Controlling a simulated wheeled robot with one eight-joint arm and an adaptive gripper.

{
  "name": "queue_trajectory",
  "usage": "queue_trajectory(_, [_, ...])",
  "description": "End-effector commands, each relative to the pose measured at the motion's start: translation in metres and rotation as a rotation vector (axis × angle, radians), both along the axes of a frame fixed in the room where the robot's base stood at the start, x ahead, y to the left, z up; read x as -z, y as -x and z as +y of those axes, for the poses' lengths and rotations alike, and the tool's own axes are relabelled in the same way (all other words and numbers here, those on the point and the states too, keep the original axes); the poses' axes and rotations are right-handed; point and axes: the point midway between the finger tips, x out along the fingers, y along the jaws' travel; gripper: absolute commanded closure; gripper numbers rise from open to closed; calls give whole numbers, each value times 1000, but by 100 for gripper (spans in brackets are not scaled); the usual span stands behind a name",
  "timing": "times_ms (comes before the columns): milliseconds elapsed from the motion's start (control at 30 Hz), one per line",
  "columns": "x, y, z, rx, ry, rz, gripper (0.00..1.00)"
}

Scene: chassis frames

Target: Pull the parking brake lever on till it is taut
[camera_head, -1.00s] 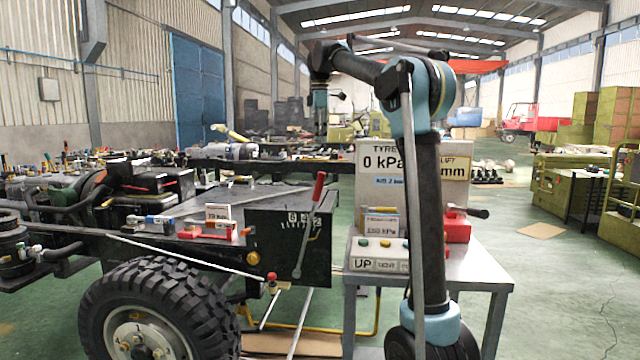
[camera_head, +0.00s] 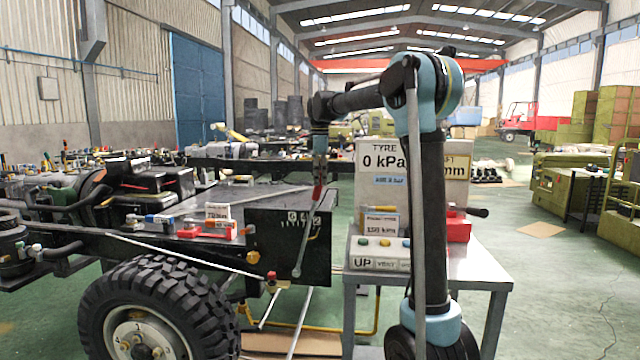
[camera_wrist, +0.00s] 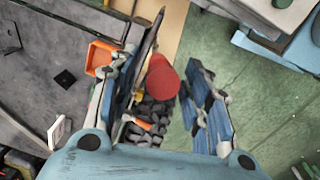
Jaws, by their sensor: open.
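The parking brake lever (camera_head: 305,238) has a thin grey shaft and a red grip and stands tilted slightly right against the side of a black box (camera_head: 280,245) with white scale marks. My gripper (camera_head: 319,172) is at the top of the lever, pointing down. In the wrist view the round red end of the lever grip (camera_wrist: 162,78) lies between the two open fingers of my gripper (camera_wrist: 172,65). A gap shows between the grip and the right finger; I cannot tell if the left finger touches it. The lower shaft is hidden in that view.
A metal table (camera_head: 475,272) right of the lever holds a sign reading 0 kPa (camera_head: 382,160), a button box (camera_head: 378,255) and a red block (camera_head: 457,228). A chassis wheel (camera_head: 155,310) stands at lower left. Open green floor lies to the right.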

Motion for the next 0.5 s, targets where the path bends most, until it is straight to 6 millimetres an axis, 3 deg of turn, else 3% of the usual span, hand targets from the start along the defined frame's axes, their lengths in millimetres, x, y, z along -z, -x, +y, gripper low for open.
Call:
queue_trajectory(200, [14,-1,0,0,0,0,55])
queue_trajectory(500, [15,-1,0,0,0,0,55])
